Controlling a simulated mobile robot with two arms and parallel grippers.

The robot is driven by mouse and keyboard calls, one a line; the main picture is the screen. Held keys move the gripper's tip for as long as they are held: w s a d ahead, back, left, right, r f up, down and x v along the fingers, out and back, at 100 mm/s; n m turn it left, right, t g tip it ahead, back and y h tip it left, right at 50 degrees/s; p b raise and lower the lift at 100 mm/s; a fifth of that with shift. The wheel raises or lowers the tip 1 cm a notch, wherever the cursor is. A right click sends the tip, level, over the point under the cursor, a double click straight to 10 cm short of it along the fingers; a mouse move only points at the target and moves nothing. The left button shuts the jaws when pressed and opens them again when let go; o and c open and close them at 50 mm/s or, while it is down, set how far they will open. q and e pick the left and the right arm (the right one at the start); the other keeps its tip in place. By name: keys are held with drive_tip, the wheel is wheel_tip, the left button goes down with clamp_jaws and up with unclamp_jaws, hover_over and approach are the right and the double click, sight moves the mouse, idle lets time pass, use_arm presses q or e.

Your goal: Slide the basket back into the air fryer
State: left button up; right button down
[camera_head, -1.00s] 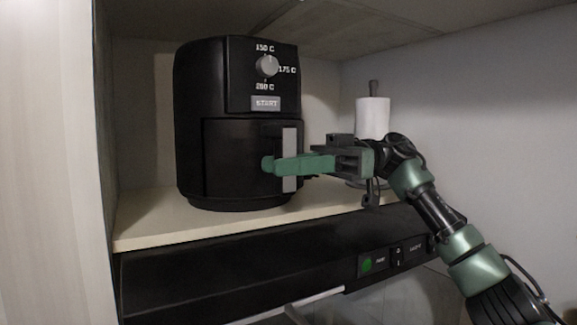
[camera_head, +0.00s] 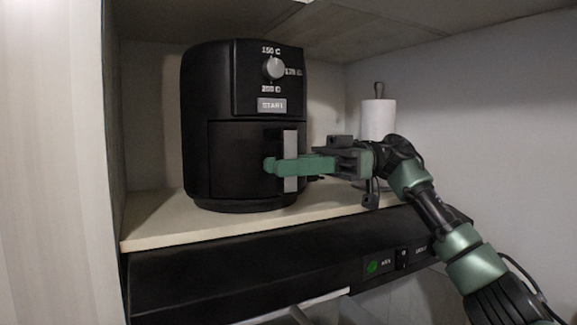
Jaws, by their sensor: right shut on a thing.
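The black air fryer (camera_head: 215,85) stands on the shelf, with a grey dial and a START button on its upper front. Its basket (camera_head: 236,165) shows as the lower front panel and looks seated in the body; I cannot tell whether a small gap is left. The basket handle (camera_head: 290,140) is a light grey upright bar. My right gripper (camera_head: 285,166), with green fingers, is shut on the handle from the right. The fingers hide the handle's middle. My left gripper is not in view.
A white paper roll (camera_head: 378,118) on a stand is behind my right wrist. The pale wooden shelf (camera_head: 160,222) has free room left of the fryer. A black appliance panel (camera_head: 240,275) with a green button runs below the shelf edge. Side walls and a ceiling board enclose the space.

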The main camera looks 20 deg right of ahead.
drive_tip(key=shift+r, duration=0.2)
drive_tip(key=c, duration=1.1)
unclamp_jaws()
drive_tip(key=shift+w+f, duration=0.15)
drive_tip(key=shift+f, duration=0.1)
drive_tip(key=d, duration=0.5)
drive_tip(key=d+b, duration=0.1)
drive_tip(key=d, duration=0.1)
drive_tip(key=shift+w+d, duration=0.3)
drive_tip(key=shift+d, duration=0.05)
